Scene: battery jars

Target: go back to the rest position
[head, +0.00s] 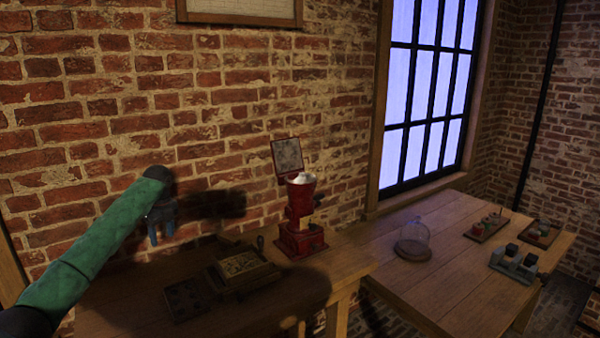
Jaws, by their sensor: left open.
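My left arm comes in from the left in a green sleeve. My left gripper (161,222) hangs at its end, fingers pointing down, open and empty, above the back left of the near wooden bench. It is in shadow and apart from the things on the bench. My right gripper is not in view.
On the near bench (350,268) stand a red grinder (301,220), a dark box with a lighter top (243,267) and a flat dark tray (186,299). The right table (440,280) holds a glass dome (414,240), two small trays (486,229) (541,234) and a grey rack (513,265). The brick wall (230,110) is close behind.

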